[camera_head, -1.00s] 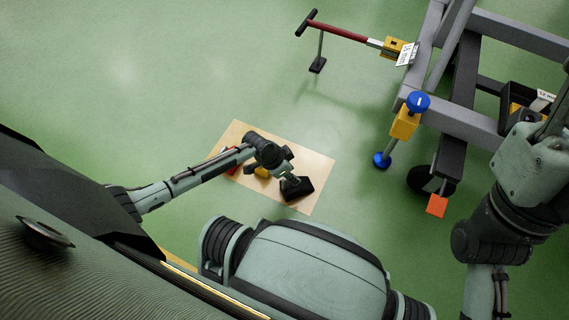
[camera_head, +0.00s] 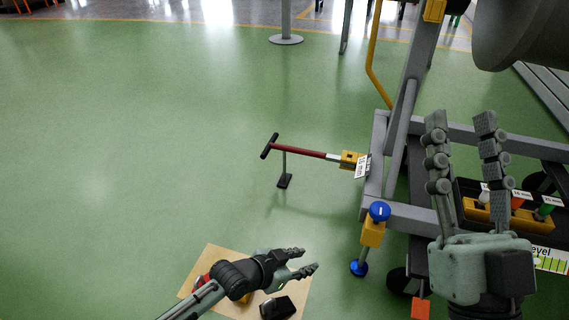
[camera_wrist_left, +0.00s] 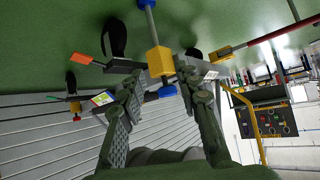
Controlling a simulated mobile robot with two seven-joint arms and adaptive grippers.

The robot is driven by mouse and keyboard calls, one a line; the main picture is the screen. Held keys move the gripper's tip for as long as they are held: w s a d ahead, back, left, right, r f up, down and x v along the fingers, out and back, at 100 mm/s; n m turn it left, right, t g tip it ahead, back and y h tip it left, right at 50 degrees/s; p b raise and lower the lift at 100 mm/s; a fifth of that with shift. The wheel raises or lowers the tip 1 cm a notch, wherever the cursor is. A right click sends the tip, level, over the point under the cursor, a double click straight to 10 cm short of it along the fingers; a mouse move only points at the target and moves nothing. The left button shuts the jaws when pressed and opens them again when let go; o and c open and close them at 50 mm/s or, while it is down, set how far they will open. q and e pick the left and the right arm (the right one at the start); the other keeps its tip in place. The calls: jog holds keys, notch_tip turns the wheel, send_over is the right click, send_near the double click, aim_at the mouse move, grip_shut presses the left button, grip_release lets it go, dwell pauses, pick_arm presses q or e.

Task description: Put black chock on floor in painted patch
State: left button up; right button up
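The black chock (camera_head: 278,308) lies on the tan rectangular patch (camera_head: 211,257) on the green floor, towards the patch's right side. My left gripper (camera_head: 310,260) is just beyond the chock in the head view, with its fingers apart and nothing between them. It looks clear of the chock. The left wrist view also shows the left gripper (camera_wrist_left: 155,72) open and empty. A red thing (camera_head: 203,281) and a yellow thing (camera_head: 243,298) on the patch are partly hidden by my left arm. My right gripper (camera_head: 460,118) is raised at the right, fingers apart and empty.
A grey wheeled stand with a yellow block and blue knob (camera_head: 379,211) fills the right. A red tow bar (camera_head: 300,150) reaches left from it, propped on a foot (camera_head: 285,181). A tray (camera_head: 520,205) sits on the stand. The floor at left is clear.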

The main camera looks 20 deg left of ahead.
pick_arm(q)
jog(key=d+r+n+t+h, duration=0.3)
jog(key=r+t, duration=0.6)
jog(key=r, duration=1.8)
jog(key=s+a+r+t, duration=0.2)
jog(key=s+r+t, duration=0.1)
jog(key=r, duration=0.7)
jog(key=s+a+r+n+t, duration=0.1)
jog(key=s+r+t, duration=0.3)
jog(key=r, duration=0.5)
jog(key=shift+s+a+r, duration=0.35)
jog(key=shift+s+a, duration=0.35)
jog(key=shift+s, duration=0.4)
